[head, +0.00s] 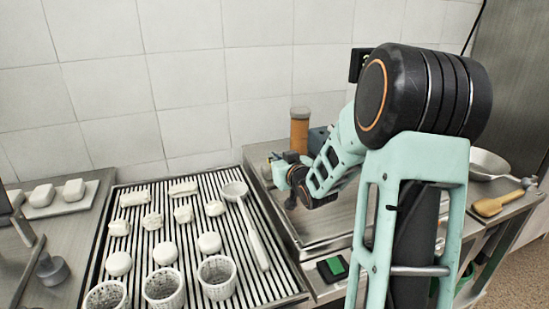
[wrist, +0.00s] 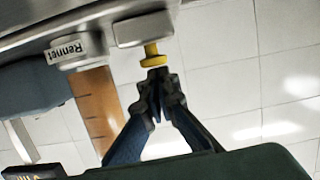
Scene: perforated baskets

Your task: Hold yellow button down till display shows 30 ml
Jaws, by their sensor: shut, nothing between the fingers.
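The yellow button (wrist: 152,54) shows at the upper middle of the wrist view, standing out from a light block (wrist: 145,28) on a grey metal surface. My gripper (wrist: 157,76) is shut and empty, with its fingertips right at the button's yellow end. I cannot tell whether they touch it or press it. A "Rennet" label (wrist: 66,51) sits beside the block. An orange cylinder with marks (wrist: 97,105) is near it and also stands at the back in the head view (head: 299,132). No display reading is legible. The button is not discernible in the head view.
A ribbed draining tray (head: 135,240) holds white cheese pieces, perforated baskets (head: 163,287) and a ladle (head: 250,220). A metal tray (head: 325,225) lies below my arm. A green-and-black device (head: 333,268) lies at the front. A bowl (head: 488,165) and wooden spoon (head: 490,207) are at right.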

